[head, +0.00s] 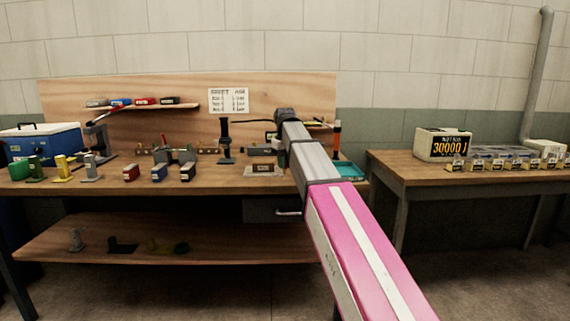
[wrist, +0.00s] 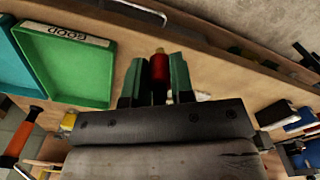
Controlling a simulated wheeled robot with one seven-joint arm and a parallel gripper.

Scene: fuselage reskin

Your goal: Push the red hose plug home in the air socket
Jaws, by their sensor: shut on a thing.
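In the wrist view my gripper (wrist: 157,66) has two green fingers, shut on the red hose plug (wrist: 158,84). The plug stands between the fingers, its brass-coloured tip pointing up the picture toward the wooden board. The air socket cannot be made out for certain in either view. I cannot tell whether the plug's tip touches anything. In the head view my arm reaches over the bench, and its dark end hides the fingers and the plug.
The wooden bench (head: 220,183) holds several small blocks and stands. A cyan tray (head: 350,172) and an orange-handled tool (head: 337,128) are right of my arm. A green tray (wrist: 75,93) lies left in the wrist view. A second table (head: 470,178) stands right.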

